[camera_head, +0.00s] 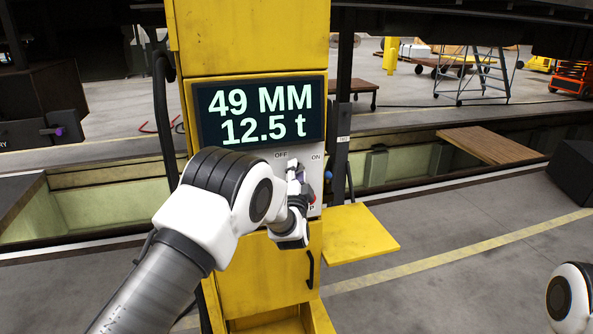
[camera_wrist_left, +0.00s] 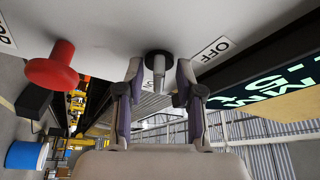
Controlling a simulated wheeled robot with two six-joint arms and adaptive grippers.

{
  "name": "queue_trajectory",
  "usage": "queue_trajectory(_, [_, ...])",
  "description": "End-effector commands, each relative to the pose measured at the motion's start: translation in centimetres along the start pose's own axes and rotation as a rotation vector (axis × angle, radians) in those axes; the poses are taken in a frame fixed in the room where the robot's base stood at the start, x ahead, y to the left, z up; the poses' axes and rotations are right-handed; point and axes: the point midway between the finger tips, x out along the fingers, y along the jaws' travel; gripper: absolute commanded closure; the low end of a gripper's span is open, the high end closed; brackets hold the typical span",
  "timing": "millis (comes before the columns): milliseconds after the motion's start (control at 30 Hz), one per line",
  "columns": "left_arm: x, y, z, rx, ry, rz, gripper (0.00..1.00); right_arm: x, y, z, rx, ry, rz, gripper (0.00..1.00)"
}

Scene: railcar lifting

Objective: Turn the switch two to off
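The control panel (camera_head: 316,177) is on a yellow column, with OFF and ON labels above my left gripper (camera_head: 296,172). In the left wrist view, a switch (camera_wrist_left: 159,68) with a black round base and a grey lever stands out from the panel. The OFF label (camera_wrist_left: 216,49) is to its right there. My left gripper (camera_wrist_left: 158,78) is open, with one finger on each side of the lever and small gaps visible. In the head view the switch is mostly hidden by the gripper. The right gripper is out of view; only part of my right arm shows.
A red mushroom button (camera_wrist_left: 52,68) juts from the panel beside the left gripper. A display (camera_head: 258,112) reads 49 MM and 12.5 t. A yellow shelf (camera_head: 360,233) sticks out at the column's right.

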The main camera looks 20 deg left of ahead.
Motion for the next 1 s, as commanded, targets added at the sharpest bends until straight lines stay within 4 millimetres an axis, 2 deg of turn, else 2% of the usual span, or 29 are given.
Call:
queue_trajectory(100, [0.0, 0.1, 0.0, 0.000, 0.000, 0.001, 0.64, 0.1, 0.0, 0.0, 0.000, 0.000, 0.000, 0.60])
queue_trajectory(133, [-0.1, 0.1, 0.0, 0.000, 0.000, 0.001, 0.67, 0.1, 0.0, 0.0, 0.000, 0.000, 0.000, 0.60])
queue_trajectory(200, [-0.1, 0.1, 0.0, 0.000, 0.000, 0.001, 0.92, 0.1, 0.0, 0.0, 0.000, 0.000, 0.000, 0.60])
queue_trajectory(233, [-0.1, 0.1, 0.0, 0.000, 0.001, 0.001, 1.00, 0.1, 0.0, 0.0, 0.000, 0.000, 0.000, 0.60])
queue_trajectory(667, [-0.1, 0.3, 0.1, -0.023, 0.000, -0.008, 1.00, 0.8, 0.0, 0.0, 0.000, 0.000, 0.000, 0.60])
queue_trajectory(867, [-0.2, 0.7, 0.3, -0.097, 0.000, -0.039, 1.00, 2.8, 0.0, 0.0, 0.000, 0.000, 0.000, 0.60])
queue_trajectory(1000, [-0.3, 1.0, 0.4, -0.185, 0.000, -0.075, 1.00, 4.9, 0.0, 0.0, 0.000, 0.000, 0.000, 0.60])
